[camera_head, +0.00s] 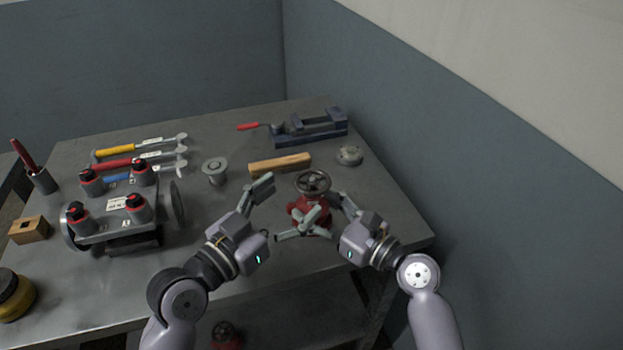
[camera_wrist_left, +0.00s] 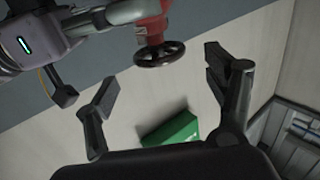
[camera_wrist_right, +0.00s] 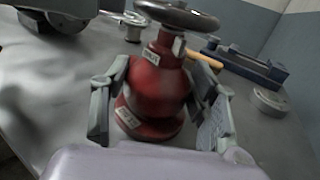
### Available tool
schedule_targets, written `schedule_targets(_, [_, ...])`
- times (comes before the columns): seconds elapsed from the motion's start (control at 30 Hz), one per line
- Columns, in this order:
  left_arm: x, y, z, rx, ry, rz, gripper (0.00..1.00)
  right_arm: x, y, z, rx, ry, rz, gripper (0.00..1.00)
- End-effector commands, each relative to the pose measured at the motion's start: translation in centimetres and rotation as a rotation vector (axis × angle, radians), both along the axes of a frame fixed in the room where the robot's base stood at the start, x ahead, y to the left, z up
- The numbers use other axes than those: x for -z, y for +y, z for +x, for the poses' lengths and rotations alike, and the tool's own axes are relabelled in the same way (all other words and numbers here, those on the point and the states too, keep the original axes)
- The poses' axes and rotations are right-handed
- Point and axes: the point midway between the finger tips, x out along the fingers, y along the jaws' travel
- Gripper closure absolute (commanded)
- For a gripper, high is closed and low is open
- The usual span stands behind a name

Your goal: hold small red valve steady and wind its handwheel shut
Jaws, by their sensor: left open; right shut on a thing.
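The small red valve (camera_head: 297,211) stands upright near the right front of the table, its dark handwheel (camera_head: 313,182) on top. My right gripper (camera_wrist_right: 158,95) is shut on the red valve body (camera_wrist_right: 160,75), one finger on each side, below the handwheel (camera_wrist_right: 178,13). My left gripper (camera_head: 290,203) is open and empty, to the left of the valve. In the left wrist view, the handwheel (camera_wrist_left: 160,54) lies beyond the spread fingers, apart from them. The grippers partly hide the valve's lower body in the head view.
A wooden block (camera_head: 280,163), a blue vise (camera_head: 308,127) and a round grey part (camera_head: 350,155) lie behind the valve. A grey flanged part (camera_head: 214,170), wrenches (camera_head: 140,162) and a manifold with red-topped fittings (camera_head: 115,215) are left. A wall stands close right.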

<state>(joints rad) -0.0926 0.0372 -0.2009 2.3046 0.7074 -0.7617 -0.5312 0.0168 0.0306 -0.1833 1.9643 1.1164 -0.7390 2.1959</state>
Motion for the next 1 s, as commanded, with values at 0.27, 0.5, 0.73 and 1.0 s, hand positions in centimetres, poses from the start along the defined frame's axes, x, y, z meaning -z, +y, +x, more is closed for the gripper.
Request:
schedule_targets(0.27, [-0.1,-3.1,3.9,0.0,-0.002,-0.001,0.23,0.0,0.0,0.0,0.001,0.0,0.001,1.0])
schedule_targets(0.5, [0.0,-4.1,5.1,0.0,-0.002,0.002,0.23,0.0,0.0,0.0,0.002,0.0,0.001,1.0])
schedule_targets(0.73, [0.0,-4.1,5.2,0.0,-0.002,0.003,0.23,0.0,0.0,0.0,0.002,0.0,0.001,1.0])
schedule_targets(1.0, [0.0,-4.1,5.1,0.0,-0.002,0.002,0.4,0.0,0.0,0.0,0.001,0.0,0.001,1.0])
